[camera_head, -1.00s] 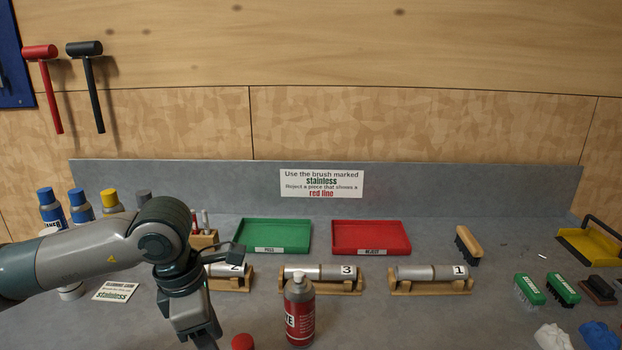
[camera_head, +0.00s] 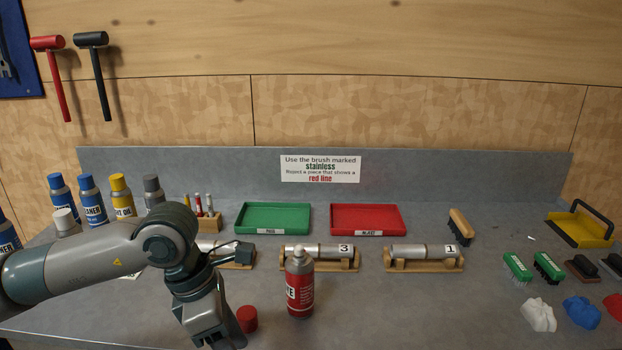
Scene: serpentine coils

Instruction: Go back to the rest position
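My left arm comes in from the left, and its gripper (camera_head: 224,338) points down over the front of the bench, next to a red cap (camera_head: 246,319). Its fingertips are at the lower picture edge, so I cannot tell whether it is open or shut. My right gripper is not in view. A red and grey spray can (camera_head: 299,290) stands upright to the right of my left gripper, apart from it. Metal cylinders lie on wooden cradles behind; the one marked 3 (camera_head: 330,250) is in the middle and the one marked 1 (camera_head: 424,252) is to the right.
A green tray (camera_head: 273,231) and a red tray (camera_head: 366,234) stand at the back. Several bottles stand at the left, including a yellow-capped one (camera_head: 122,198). Brushes, cloths and a yellow dustpan (camera_head: 577,233) lie at the right. The front middle, right of the can, is clear.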

